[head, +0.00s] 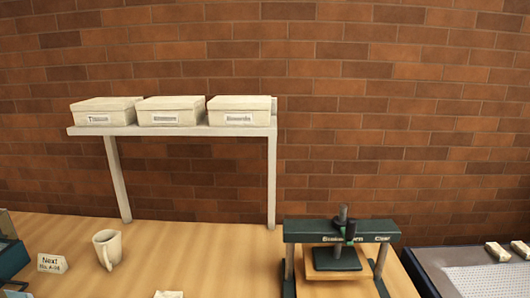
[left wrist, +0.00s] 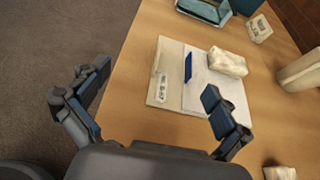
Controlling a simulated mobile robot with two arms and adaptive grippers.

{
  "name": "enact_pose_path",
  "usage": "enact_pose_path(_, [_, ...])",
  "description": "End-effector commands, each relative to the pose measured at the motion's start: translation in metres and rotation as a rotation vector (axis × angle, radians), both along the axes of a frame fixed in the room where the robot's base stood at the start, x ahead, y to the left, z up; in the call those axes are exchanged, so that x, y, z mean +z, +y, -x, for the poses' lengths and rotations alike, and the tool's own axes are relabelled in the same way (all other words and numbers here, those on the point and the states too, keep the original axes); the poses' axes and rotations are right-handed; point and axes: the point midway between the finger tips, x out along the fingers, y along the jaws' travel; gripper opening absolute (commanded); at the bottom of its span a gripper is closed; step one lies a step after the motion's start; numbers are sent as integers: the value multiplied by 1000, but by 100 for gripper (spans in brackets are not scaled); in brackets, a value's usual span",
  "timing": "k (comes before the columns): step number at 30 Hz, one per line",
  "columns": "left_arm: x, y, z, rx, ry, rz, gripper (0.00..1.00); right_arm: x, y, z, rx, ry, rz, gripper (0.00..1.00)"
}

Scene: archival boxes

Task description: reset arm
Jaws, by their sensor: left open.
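My left gripper (left wrist: 156,80) shows in the left wrist view with its two fingers spread wide and nothing held between them. The left finger is over the grey floor side of the table edge, the right finger over the table. Beyond the fingers a flat cream folder or board (left wrist: 165,72) with a small label lies on the table. White paper (left wrist: 208,88), a small blue strip (left wrist: 188,66) and a cream block (left wrist: 228,62) lie on or against it. My right gripper is in neither view.
Three labelled archival boxes (head: 172,110) stand on a white shelf (head: 200,131) against the brick wall. A mug (head: 108,248), a small sign (head: 52,263) and a dark green press (head: 340,232) stand on the wooden table (head: 200,250). A dark-edged tray (head: 437,270) is at right.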

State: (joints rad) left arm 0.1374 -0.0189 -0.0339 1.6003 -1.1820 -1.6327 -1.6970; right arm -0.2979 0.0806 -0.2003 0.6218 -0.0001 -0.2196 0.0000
Motion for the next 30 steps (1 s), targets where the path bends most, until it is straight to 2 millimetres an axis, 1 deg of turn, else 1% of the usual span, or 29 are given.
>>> enact_pose_path(11, [-31,-15,29,77,-266,188,100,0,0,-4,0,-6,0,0])
enact_pose_path(17, [-51,-36,55,179,-484,374,100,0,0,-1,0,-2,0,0])
enact_pose_path(20, [-60,-54,72,266,-616,506,100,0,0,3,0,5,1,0])
enact_pose_path(23, [-66,-80,94,391,-751,665,100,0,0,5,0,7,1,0])
enact_pose_path(27, [-66,-114,119,571,-882,852,100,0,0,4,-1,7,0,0])
enact_pose_path(30, [-62,-134,133,686,-935,951,100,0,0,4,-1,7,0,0])
